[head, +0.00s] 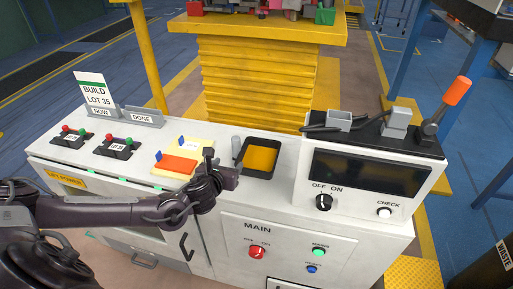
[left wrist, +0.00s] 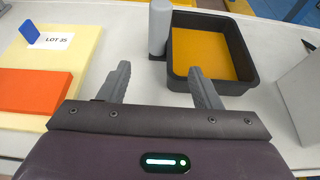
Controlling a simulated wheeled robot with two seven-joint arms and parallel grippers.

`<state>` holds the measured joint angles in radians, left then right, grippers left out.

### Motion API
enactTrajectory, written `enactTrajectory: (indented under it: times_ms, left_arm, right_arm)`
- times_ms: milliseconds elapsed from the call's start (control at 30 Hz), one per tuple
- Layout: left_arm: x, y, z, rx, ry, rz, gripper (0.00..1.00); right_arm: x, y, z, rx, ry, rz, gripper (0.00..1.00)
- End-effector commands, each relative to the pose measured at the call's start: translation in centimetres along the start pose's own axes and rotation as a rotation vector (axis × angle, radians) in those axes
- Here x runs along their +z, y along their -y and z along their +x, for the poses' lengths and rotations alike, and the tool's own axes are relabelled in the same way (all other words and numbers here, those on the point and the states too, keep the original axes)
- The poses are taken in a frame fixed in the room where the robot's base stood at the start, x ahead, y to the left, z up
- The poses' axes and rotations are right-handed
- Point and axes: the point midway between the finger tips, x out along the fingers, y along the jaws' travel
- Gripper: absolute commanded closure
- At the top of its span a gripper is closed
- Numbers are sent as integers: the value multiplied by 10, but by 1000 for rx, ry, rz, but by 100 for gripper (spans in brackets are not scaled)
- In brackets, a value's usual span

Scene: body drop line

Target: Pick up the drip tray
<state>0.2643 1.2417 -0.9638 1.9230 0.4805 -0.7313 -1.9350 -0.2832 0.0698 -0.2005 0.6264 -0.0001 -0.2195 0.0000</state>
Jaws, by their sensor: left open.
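The drip tray (head: 259,157) is a black rectangular tray with a yellow-orange inside, on the white console top. It also shows in the left wrist view (left wrist: 236,88). A grey upright cylinder (left wrist: 159,28) stands at its left side, and it shows in the head view too (head: 236,146). My left gripper (head: 232,171) is open, at the near left of the tray. In the left wrist view its fingers (left wrist: 163,85) point toward the cylinder and the tray's near left corner, with nothing seen between them. My right gripper is not in view.
A cream board (head: 200,146) with an orange block (head: 175,164) and a blue tab lies left of the tray. A raised control box (head: 370,173) with knob and dark screen stands right. Button boxes (head: 118,147) and a lot sign (head: 94,90) are further left.

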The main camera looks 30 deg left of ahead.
Motion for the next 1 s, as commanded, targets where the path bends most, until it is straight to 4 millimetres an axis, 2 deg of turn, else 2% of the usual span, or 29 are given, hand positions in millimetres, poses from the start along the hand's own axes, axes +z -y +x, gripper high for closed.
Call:
enactTrajectory:
  times_ms: [167, 333, 467, 700, 833, 967, 1000]
  left_arm:
    - [2, 0, 18, 1, 2, 0, 42]
    - [3, 0, 30, 1, 1, 0, 42]
    - [7, 0, 47, 2, 2, -2, 42]
    - [5, -1, 75, 0, 0, -1, 42]
    - [5, -1, 78, 0, 0, 0, 42]
    - [4, -1, 78, 0, 0, 0, 42]
    - [4, -1, 78, 0, 0, 0, 45]
  right_arm:
    - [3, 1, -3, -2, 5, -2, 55]
    - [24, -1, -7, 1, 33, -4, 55]
    - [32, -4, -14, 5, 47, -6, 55]
    - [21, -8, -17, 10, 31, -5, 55]
    - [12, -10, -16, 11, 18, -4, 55]
    - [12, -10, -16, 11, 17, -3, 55]
    - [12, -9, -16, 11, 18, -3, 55]
